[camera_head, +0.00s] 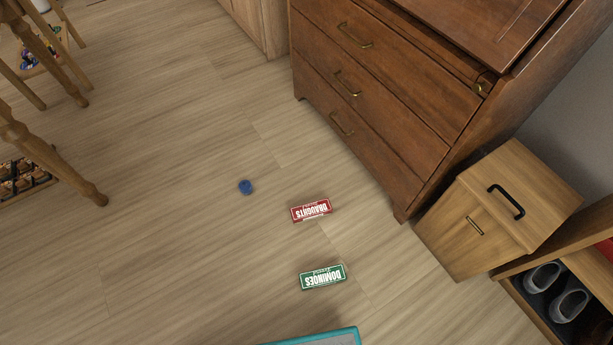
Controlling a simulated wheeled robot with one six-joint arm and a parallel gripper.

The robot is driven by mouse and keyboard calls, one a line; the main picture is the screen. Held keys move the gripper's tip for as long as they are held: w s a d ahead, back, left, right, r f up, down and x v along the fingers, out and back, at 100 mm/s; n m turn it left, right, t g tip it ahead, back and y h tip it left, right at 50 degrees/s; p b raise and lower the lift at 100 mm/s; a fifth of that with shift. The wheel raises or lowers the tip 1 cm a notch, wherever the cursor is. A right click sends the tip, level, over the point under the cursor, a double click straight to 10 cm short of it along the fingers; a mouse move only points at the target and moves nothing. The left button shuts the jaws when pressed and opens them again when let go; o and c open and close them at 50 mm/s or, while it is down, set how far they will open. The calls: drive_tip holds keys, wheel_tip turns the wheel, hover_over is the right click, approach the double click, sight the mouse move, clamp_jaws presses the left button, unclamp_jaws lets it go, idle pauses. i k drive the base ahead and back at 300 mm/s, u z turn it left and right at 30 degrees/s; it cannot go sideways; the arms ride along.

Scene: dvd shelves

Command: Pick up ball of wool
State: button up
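A small round blue thing (246,187), which looks like the ball of wool, lies on the wooden floor near the middle of the head view. It sits to the left of a red box marked Draughts. Nothing touches it. My gripper is not in the head view.
A red Draughts box (311,210) and a green Dominoes box (323,277) lie on the floor. A brown chest of drawers (386,90), wooden box (500,215) and shoe shelf stand right. Wooden legs (60,165) stand left. A teal-edged thing (318,337) is at the bottom.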

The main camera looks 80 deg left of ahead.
sight(245, 186)
drive_tip(key=z, duration=1.35)
drive_tip(key=i, duration=0.75)
drive_tip(key=u, duration=4.65)
drive_tip(key=i, duration=0.5)
